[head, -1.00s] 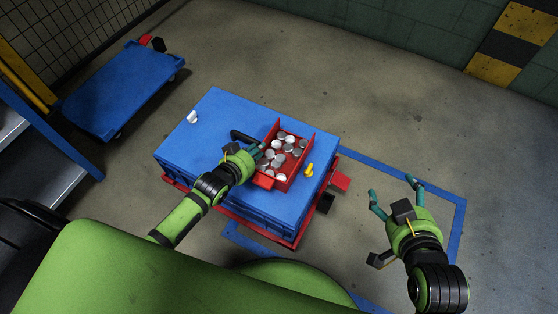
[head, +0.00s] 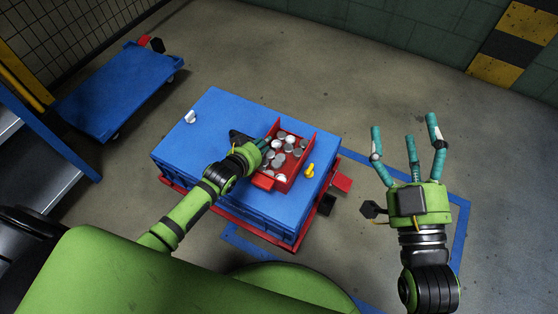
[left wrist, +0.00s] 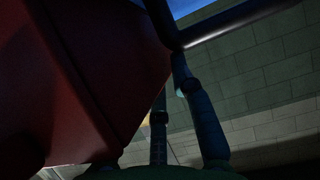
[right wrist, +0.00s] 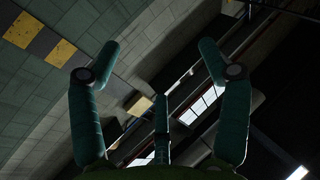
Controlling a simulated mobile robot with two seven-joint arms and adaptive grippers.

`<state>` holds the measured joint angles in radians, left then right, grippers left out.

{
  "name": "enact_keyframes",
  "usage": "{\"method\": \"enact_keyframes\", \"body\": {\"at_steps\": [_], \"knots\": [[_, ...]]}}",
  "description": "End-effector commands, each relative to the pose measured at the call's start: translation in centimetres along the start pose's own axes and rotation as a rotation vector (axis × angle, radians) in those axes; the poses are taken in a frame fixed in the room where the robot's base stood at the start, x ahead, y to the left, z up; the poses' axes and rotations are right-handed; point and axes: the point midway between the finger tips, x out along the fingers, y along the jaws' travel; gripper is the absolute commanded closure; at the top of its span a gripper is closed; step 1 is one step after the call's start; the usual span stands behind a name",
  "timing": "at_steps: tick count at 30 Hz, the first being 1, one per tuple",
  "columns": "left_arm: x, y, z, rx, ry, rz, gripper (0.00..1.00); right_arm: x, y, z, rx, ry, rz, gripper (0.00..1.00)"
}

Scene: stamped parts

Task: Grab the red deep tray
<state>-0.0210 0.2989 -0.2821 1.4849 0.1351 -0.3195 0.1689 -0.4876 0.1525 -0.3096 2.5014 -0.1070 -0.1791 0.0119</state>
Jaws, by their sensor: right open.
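The red deep tray (head: 299,167) sits on the blue crate lid, filled with several round silvery metal parts. My left gripper (head: 266,144) is at the tray's left wall, its fingertips against or just over the rim. In the left wrist view the red tray (left wrist: 80,80) fills the left side, with two fingers (left wrist: 180,110) to its right; any other finger is hidden. Whether these fingers close on the wall cannot be told. My right gripper (head: 407,140) is open and empty over the floor to the right, fingers spread upward; they also show in the right wrist view (right wrist: 160,85).
The blue crate (head: 215,125) stands on a red base. A blue cart (head: 115,95) stands at upper left. The floor beyond is clear.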

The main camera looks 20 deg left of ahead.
Motion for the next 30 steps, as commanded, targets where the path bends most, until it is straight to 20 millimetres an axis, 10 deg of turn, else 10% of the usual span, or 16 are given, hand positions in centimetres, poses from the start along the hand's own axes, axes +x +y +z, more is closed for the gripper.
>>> {"method": "enact_keyframes", "body": {"at_steps": [5, 20, 30], "knots": [[0.0, 0.0, 0.0, 0.000, 0.000, 0.000, 1.00, 0.0, 0.0, 0.0, 0.000, -0.002, 0.000, 0.23], [-0.1, 0.0, -0.4, -0.001, 0.005, 0.001, 1.00, 0.0, 0.1, 0.5, 0.000, -0.027, 0.003, 0.23], [-0.8, 0.0, -1.7, -0.001, 0.006, 0.001, 1.00, -0.8, 1.2, 4.7, 0.005, -0.259, 0.027, 0.23]]}}
